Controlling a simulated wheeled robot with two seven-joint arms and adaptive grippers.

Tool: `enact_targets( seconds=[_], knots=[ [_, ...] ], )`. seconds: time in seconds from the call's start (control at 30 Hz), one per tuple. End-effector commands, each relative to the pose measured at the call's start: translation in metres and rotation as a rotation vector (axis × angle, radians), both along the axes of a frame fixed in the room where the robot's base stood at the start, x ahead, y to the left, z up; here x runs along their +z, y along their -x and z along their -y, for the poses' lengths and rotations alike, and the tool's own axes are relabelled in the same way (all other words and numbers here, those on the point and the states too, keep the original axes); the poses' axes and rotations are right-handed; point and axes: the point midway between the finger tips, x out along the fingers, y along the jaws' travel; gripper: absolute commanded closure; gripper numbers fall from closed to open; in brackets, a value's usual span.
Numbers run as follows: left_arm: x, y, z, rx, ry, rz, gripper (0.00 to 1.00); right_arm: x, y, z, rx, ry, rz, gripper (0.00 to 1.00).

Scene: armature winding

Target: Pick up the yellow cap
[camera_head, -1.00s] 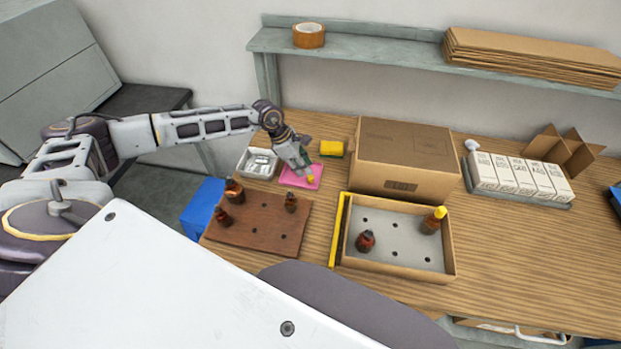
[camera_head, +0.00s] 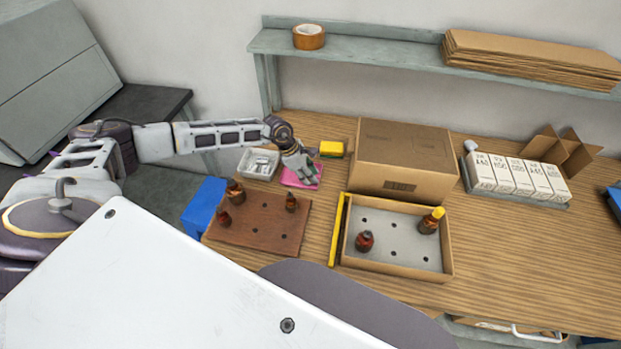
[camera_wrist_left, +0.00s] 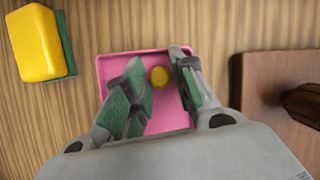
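The small round yellow cap (camera_wrist_left: 159,76) lies on the pink tray (camera_wrist_left: 112,66) in the left wrist view. My left gripper (camera_wrist_left: 158,72) is open above the tray, with one finger on each side of the cap. A gap shows between the cap and each finger; I cannot tell the height of the fingertips. In the head view my left gripper (camera_head: 306,180) points down over the pink tray (camera_head: 290,180) and hides the cap. My right gripper is out of view.
A yellow and green sponge (camera_head: 332,149) lies behind the pink tray, and a white bin (camera_head: 246,165) stands left of it. A large cardboard box (camera_head: 400,158) stands to the right.

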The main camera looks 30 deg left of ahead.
Motion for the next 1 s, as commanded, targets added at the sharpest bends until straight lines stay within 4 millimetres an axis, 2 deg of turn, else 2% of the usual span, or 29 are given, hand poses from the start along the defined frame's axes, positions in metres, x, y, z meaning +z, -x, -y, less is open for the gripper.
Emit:
enact_targets(
  seconds=[0.37, 0.5, 1.0],
  knots=[
    [0.0000, 0.0000, 0.0000, 0.000, 0.000, 0.000, 0.74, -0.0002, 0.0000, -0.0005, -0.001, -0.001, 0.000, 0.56],
    [0.0001, 0.0000, 0.0000, 0.000, 0.000, 0.000, 0.87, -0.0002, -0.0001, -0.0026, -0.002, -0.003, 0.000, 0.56],
    [0.0049, -0.0005, -0.0001, 0.000, 0.001, 0.001, 0.87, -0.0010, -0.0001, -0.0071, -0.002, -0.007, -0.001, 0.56]
  ],
)
